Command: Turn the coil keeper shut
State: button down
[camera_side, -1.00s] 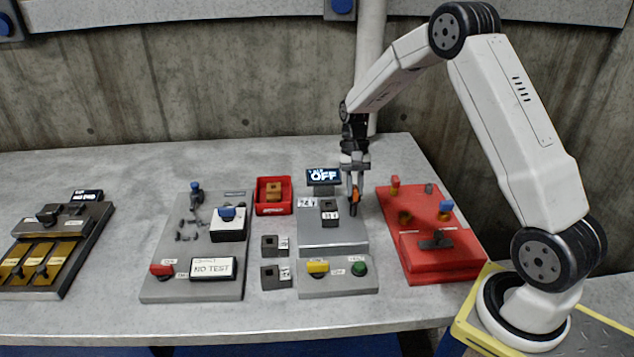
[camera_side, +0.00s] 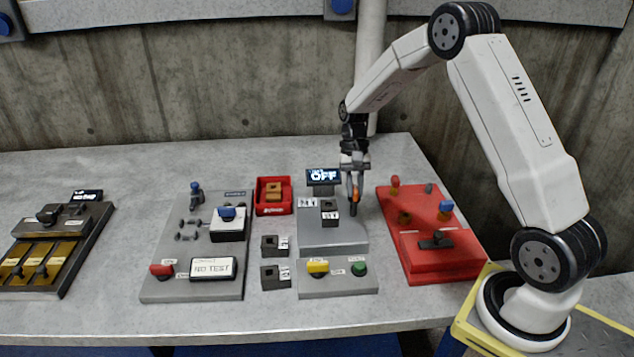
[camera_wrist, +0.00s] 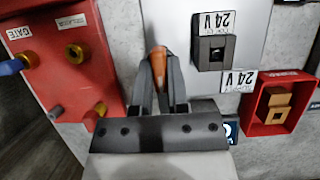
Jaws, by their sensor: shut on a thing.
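The coil keeper (camera_wrist: 158,62), an orange piece, is at the edge of the grey coil box (camera_side: 335,238), beside a dark coil block labelled 24 V (camera_side: 329,208). My gripper (camera_side: 354,203) points down at the box's right rear edge. Its two fingers (camera_wrist: 160,85) are shut on the keeper from either side, and the keeper's tip shows between them in the wrist view. The fingers hide the keeper's lower part and its pivot. The coil block sits apart from the fingers. A small display (camera_side: 323,176) behind the box reads OFF.
A red panel (camera_side: 440,262) with knobs stands close on the right. A red tray (camera_side: 287,207) holding a copper-brown block is on the left. Yellow and green buttons (camera_side: 359,269) sit in front. Bare table lies behind.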

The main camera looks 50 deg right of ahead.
jog(key=shift+w, duration=0.1)
jog(key=n, duration=0.2)
jog(key=n+h, duration=0.1)
jog(key=n, duration=0.1)
jog(key=shift+g+h, duration=0.3)
jog(key=n, duration=0.2)
jog(key=n+h, duration=0.1)
jog(key=n, duration=0.2)
jog(key=shift+a+h, duration=0.15)
jog(key=shift+h, duration=0.15)
jog(key=n+h, duration=0.1)
jog(key=n, duration=0.3)
jog(key=shift+h, duration=0.4)
jog(key=shift+a+n+t+h, duration=0.1)
jog(key=shift+n+t+h, duration=0.2)
jog(key=shift+n, duration=0.9)
jog(key=shift+n+t+h, duration=0.2)
jog(key=shift+n+h, duration=0.2)
jog(key=shift+n, duration=0.8)
jog(key=c, duration=0.6)
grip_release()
